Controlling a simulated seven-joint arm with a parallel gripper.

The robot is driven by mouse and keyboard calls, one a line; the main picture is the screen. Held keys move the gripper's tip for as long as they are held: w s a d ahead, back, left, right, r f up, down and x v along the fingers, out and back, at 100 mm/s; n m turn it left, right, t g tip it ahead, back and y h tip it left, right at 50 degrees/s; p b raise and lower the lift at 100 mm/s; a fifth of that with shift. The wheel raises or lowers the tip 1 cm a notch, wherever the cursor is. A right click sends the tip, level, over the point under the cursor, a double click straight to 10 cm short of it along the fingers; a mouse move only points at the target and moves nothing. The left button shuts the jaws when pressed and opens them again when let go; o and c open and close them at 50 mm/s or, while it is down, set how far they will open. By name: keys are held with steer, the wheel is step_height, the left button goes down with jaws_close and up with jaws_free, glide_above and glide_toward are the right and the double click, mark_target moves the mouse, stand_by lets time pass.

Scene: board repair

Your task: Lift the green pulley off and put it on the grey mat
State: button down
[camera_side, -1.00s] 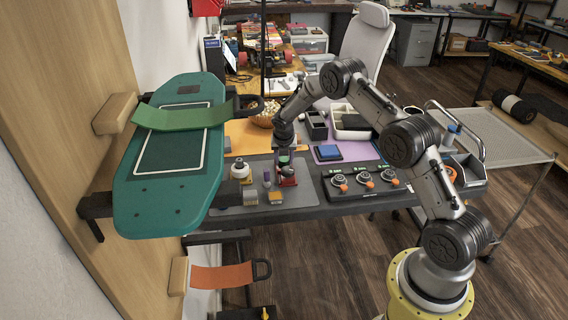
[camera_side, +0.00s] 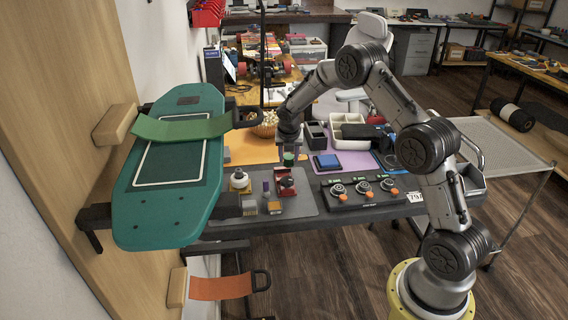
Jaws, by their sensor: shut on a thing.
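My gripper (camera_side: 289,149) points down over the bench and is shut on the small green pulley (camera_side: 288,159). The pulley hangs in the air above a small red device (camera_side: 285,184), with a visible gap between them. The red device stands on the grey mat (camera_side: 302,208) on the near part of the bench. The fingers are small in the view, so their exact hold on the pulley is hard to make out.
A white-and-yellow bottle (camera_side: 240,179) and small blocks stand left of the red device. A black panel with several knobs (camera_side: 362,190) lies to the right. A teal skateboard deck (camera_side: 170,175) stands at left.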

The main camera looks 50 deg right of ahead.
steer(key=s+a+r, duration=0.4)
steer(key=s+r, duration=0.1)
steer(key=s, duration=0.4)
steer(key=shift+s+a+r, duration=0.15)
steer(key=shift+s+r, duration=0.1)
steer(key=shift+r, duration=0.05)
steer(key=shift+w, duration=0.15)
steer(key=s+a+f+n+t+y, duration=0.15)
steer(key=s+a+n, duration=0.5)
steer(key=s, duration=0.75)
steer(key=shift+m+g, duration=0.25)
steer(key=shift+m, duration=0.7)
steer(key=w+d+f, duration=0.1)
steer(key=w+f, duration=0.1)
steer(key=w, duration=0.2)
steer(key=w+d+f, duration=0.1)
steer(key=w+f, duration=0.2)
steer(key=w, duration=0.1)
steer(key=w+d+f, duration=0.1)
steer(key=w+f, duration=0.2)
steer(key=w, duration=0.1)
steer(key=shift+w+d, duration=0.15)
steer(key=shift+d, duration=0.05)
steer(key=shift+w+d+f, duration=0.2)
steer(key=shift+w+f, duration=0.3)
steer(key=shift+f, duration=1.65)
steer(key=shift+f, duration=0.2)
